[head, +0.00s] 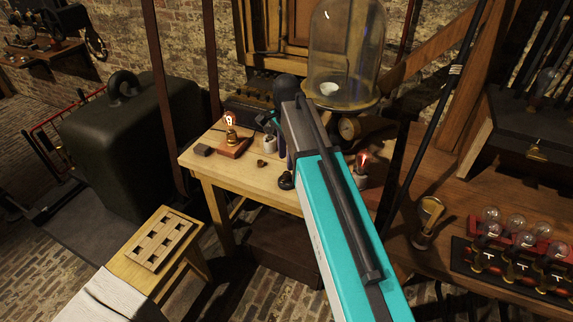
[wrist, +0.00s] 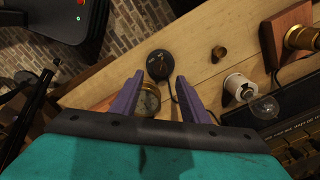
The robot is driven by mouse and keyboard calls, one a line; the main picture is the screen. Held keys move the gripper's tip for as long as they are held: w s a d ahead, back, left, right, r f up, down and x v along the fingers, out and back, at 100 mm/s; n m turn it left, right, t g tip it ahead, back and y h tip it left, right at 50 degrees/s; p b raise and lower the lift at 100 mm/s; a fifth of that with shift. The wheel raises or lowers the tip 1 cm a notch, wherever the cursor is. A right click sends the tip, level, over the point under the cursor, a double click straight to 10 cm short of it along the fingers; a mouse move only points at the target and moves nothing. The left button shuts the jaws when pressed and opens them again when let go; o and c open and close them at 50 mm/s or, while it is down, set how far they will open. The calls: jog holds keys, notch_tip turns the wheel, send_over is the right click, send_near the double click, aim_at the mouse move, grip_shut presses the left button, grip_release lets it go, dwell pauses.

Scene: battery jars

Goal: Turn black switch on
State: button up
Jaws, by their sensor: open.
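The black switch (wrist: 160,65) is a small round black piece with a cord, lying on the pale wooden table. In the wrist view it shows just beyond and between the tips of my gripper (wrist: 160,80). The two purple fingers are apart with nothing held between them. In the head view the switch (head: 286,181) is at the table's front edge, left of my teal arm. My gripper there is mostly hidden behind my arm, with a bit of purple finger (head: 281,156) showing above the switch. I cannot tell the switch's lever position.
A glass dome (head: 346,50) stands behind.

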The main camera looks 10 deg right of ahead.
notch_tip(320, 180, up, 7)
jog(key=b, duration=0.1)
jog(key=shift+r, duration=0.2)
jog(key=shift+s, duration=0.1)
dwell(0.7)
